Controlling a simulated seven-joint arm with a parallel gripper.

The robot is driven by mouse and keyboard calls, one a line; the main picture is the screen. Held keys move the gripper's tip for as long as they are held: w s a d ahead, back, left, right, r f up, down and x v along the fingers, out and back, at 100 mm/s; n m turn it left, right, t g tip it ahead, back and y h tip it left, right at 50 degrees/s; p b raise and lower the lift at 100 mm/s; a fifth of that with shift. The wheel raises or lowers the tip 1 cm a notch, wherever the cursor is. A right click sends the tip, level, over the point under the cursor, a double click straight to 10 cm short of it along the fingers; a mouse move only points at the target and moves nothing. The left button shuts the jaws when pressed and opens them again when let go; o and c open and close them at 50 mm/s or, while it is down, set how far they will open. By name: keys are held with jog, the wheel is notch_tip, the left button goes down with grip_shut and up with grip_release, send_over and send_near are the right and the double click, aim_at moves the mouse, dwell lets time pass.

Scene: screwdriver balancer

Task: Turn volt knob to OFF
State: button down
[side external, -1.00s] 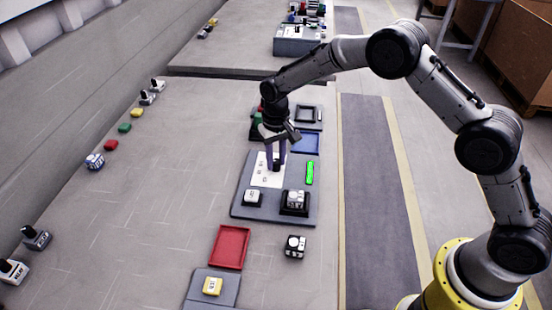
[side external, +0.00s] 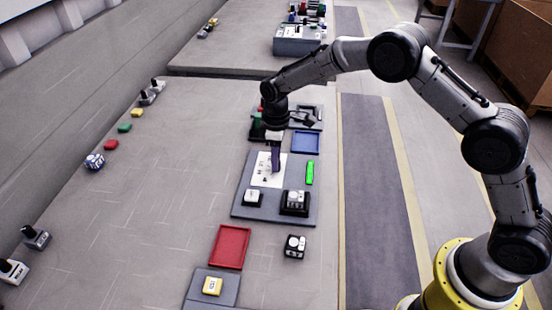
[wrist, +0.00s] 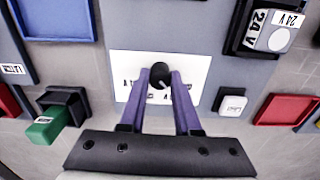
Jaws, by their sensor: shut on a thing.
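The volt knob (wrist: 158,74) is a round black knob with a small pale mark pointing toward the lower right in the wrist view. It stands on a white label plate (wrist: 195,68), also in the side view (side external: 262,172). Printed labels on the plate are partly covered and too small to read fully. My gripper (wrist: 159,80) has its two purple fingers closed on the knob's sides. In the side view my gripper (side external: 275,168) points down at the plate, and its fingers hide most of the knob.
A blue tray (side external: 305,142) lies behind, a red tray (side external: 230,247) in front.

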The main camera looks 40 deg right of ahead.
jog(key=shift+r+n, duration=0.15)
jog(key=shift+n, duration=1.35)
jog(key=c, duration=0.6)
grip_release()
notch_tip(320, 180, up, 14)
jog(key=shift+f, duration=0.15)
